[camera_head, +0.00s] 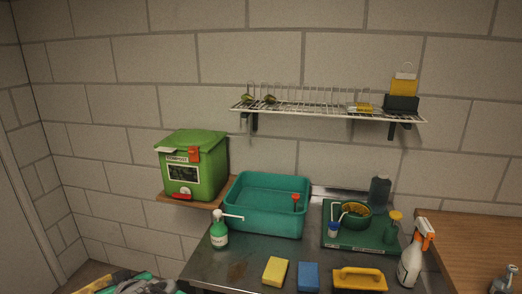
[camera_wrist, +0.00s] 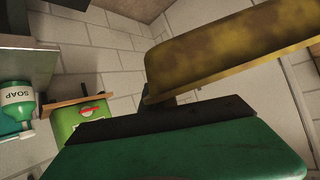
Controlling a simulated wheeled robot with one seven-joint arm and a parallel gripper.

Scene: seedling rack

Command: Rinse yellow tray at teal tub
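The yellow tray (camera_wrist: 235,45), smudged with brown, is large and tilted across the upper right of the wrist view. My gripper (camera_wrist: 168,108), with its green and black finger in the foreground, appears shut on the tray's near edge; the contact is partly hidden. In the head view my gripper (camera_head: 122,280) is at the bottom left, in the air left of the counter, with a bit of yellow beside it. The teal tub (camera_head: 266,226) stands on the counter's back left, with a red-topped item at its inner right side.
A green bin (camera_head: 193,165) stands on a wooden shelf left of the tub. A soap bottle (camera_head: 219,236) stands at the tub's front left. Yellow (camera_head: 275,271) and blue (camera_head: 308,276) sponges and a yellow handled tool (camera_head: 359,280) line the front. A wire rack (camera_head: 300,108) hangs above.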

